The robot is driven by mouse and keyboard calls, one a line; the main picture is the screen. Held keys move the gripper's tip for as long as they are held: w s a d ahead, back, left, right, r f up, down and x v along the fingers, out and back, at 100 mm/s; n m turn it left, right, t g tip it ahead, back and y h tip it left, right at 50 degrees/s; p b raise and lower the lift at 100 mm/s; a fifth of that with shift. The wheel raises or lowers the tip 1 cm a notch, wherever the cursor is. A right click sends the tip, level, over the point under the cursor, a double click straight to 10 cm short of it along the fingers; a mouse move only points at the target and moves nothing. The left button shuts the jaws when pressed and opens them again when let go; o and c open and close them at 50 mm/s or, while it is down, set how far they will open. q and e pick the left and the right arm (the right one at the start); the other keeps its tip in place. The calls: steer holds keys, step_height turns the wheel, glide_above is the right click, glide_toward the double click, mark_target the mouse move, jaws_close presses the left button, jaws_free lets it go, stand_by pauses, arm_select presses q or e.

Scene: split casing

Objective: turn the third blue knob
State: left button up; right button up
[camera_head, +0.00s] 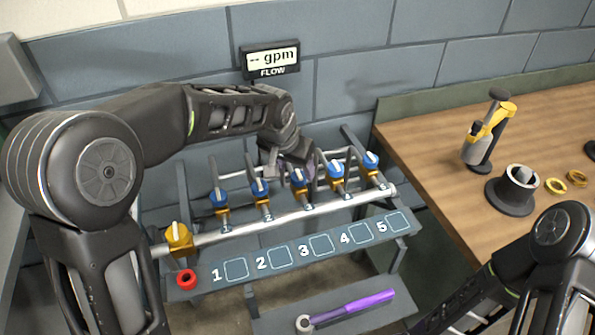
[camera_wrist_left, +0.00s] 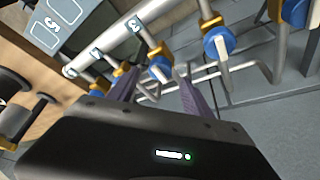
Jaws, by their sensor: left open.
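The third blue knob (camera_head: 299,177) sits on the silver pipe above the number 3, with a pale handle on it. My left gripper (camera_head: 298,163) is open, right behind and above this knob, partly hiding it in the head view. In the left wrist view, the third knob (camera_wrist_left: 160,66) shows between the two purple fingers of my left gripper (camera_wrist_left: 158,84). I cannot tell whether the fingers touch it. The second blue knob (camera_head: 259,187) and the fourth blue knob (camera_head: 336,171) stand on either side. My right arm shows at lower right, its gripper out of view.
The first (camera_head: 219,197) and fifth (camera_head: 371,160) blue knobs and a yellow valve (camera_head: 179,237) share the pipe. A flow display (camera_head: 271,59) reads "-- gpm". A purple-handled wrench (camera_head: 352,307) lies below. A wooden table (camera_head: 425,135) holds tools at right.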

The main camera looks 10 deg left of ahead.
mark_target(298, 174)
arm_select(q)
steer(key=shift+x, duration=1.9)
jaws_close()
